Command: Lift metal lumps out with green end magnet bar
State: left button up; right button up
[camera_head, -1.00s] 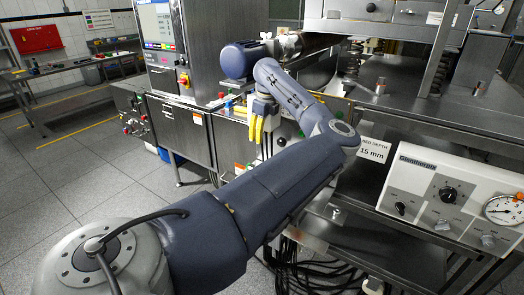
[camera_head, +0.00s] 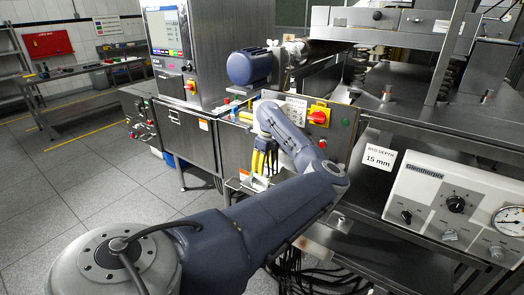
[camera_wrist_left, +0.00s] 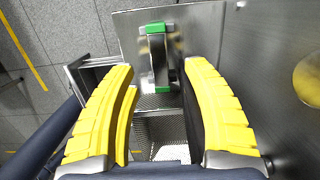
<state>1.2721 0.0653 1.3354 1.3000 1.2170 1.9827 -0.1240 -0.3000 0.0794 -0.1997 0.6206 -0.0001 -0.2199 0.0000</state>
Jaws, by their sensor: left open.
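The magnet bar (camera_wrist_left: 157,62) is a metal bar with a green end at top and bottom. In the left wrist view it lies between and beyond my left gripper's yellow fingers, which appear apart from it. My left gripper (camera_wrist_left: 163,68) is open and empty. In the head view my left gripper (camera_head: 262,164) points down in front of the steel machine front, and I cannot make out the bar there. I cannot make out any metal lumps. My right gripper is not in view.
A steel compartment with a mesh floor (camera_wrist_left: 160,126) lies below the bar in the left wrist view. A control panel with a red and yellow switch (camera_head: 319,115) is just behind my left arm. A white gauge box (camera_head: 455,207) stands at right. Open floor (camera_head: 90,185) lies at left.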

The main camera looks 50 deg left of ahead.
pick_arm(q)
jog(key=shift+s+a+f, duration=0.1)
jog(key=shift+a+f, duration=0.1)
jog(key=shift+f, duration=0.95)
jog(key=shift+a+f, duration=0.15)
jog(key=shift+f, duration=0.95)
jog(key=shift+c, duration=0.2)
grip_shut()
